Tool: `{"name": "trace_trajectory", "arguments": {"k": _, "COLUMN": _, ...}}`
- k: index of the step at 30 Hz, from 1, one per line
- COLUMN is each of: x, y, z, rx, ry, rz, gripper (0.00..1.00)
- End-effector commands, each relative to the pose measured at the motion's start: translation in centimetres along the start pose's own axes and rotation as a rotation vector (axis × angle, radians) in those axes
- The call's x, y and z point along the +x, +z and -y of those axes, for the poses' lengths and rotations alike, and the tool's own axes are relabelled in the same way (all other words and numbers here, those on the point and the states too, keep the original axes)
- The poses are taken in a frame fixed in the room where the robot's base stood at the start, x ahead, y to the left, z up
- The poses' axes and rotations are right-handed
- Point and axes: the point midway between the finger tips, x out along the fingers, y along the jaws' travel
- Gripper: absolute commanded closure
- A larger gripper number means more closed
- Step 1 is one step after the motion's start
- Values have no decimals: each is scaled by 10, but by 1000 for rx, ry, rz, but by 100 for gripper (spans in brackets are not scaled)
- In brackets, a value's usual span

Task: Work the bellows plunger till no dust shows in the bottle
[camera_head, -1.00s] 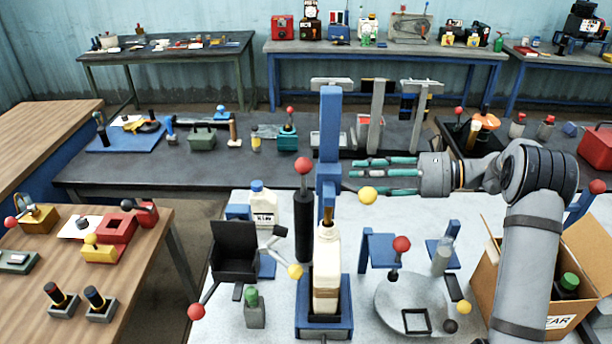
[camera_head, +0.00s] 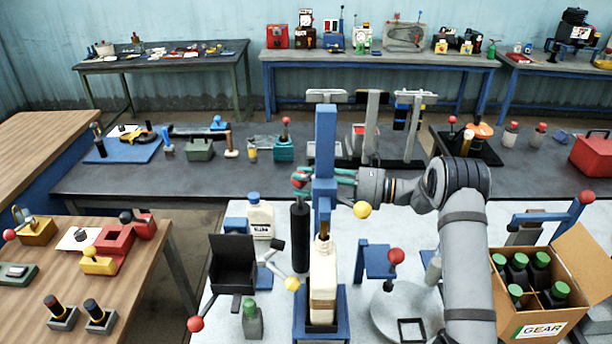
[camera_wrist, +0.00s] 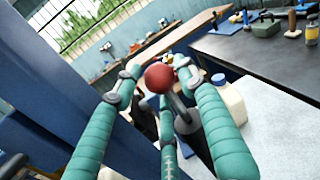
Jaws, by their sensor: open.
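The bellows plunger is a dark upright cylinder (camera_head: 300,238) topped by a red ball knob (camera_head: 298,181), left of a blue column (camera_head: 325,150). My gripper (camera_head: 303,177) has its teal fingers at the knob, passing behind the column in the head view. In the wrist view the red knob (camera_wrist: 159,78) sits between the spread fingers; I cannot tell whether they touch it. A cream bottle (camera_head: 323,285) stands upright in a blue holder (camera_head: 300,325) below the column, a brownish neck piece above it.
A yellow ball handle (camera_head: 362,210) sticks out just below my gripper. A white blue-capped jug (camera_head: 260,218) and a black open box (camera_head: 234,262) stand left. An open carton (camera_head: 560,318) of green-capped bottles is right.

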Motion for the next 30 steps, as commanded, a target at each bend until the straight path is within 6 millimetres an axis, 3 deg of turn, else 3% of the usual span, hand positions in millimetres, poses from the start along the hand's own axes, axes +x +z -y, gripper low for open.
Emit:
{"name": "trace_trajectory", "arguments": {"k": 9, "x": 2, "y": -1, "z": 0, "rx": -1, "ry": 0, "rz": -1, "gripper": 60}}
{"name": "trace_trajectory", "arguments": {"k": 30, "x": 2, "y": -1, "z": 0, "rx": -1, "ry": 0, "rz": -1, "gripper": 100}}
